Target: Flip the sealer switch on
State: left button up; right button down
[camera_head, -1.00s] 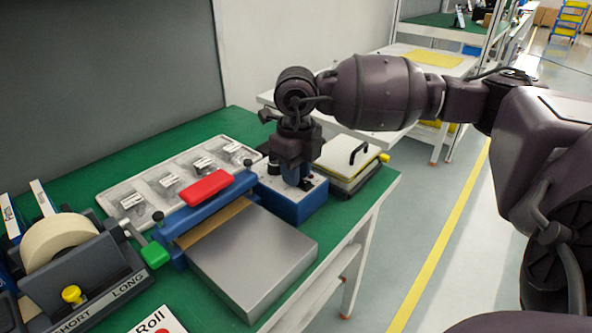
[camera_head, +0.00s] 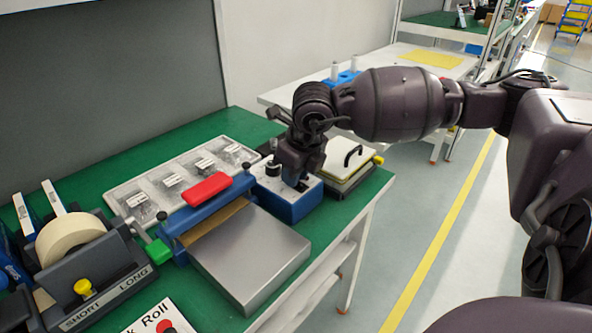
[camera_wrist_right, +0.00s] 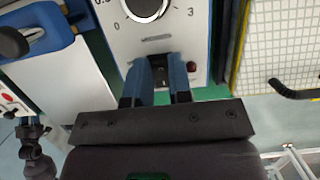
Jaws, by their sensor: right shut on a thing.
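The sealer has a blue frame with a red handle (camera_head: 207,188) and a grey metal plate (camera_head: 250,255) in front. Its blue control box (camera_head: 293,211) stands at its right end on the green table. In the right wrist view, the white panel (camera_wrist_right: 118,35) shows a dial (camera_wrist_right: 146,7), a red lamp (camera_wrist_right: 192,66) and a dark switch (camera_wrist_right: 159,62). My right gripper (camera_head: 299,183) is at the box top. Its blue fingers (camera_wrist_right: 159,76) are shut on the switch, one on each side, hiding part of it. My left gripper is out of view.
A clear tray (camera_head: 172,179) lies behind the sealer. A tape dispenser (camera_head: 90,262) stands at the left, and a yellowish-topped device with a black handle (camera_head: 342,160) stands right of the box. The table's right edge is close.

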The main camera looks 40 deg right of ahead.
aim_at(304, 187)
jog(key=c, duration=1)
grip_release()
jog(key=shift+c, duration=0.2)
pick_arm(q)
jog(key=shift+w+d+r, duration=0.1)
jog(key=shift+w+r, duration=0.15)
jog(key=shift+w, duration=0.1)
pick_arm(e)
jog(key=shift+r, duration=0.25)
pick_arm(q)
jog(key=p, duration=0.1)
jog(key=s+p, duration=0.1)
jog(key=p, duration=0.1)
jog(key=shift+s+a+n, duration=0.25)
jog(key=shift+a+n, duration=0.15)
pick_arm(e)
jog(key=v, duration=1)
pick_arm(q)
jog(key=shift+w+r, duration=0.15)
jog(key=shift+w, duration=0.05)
pick_arm(e)
jog(key=shift+s, duration=0.15)
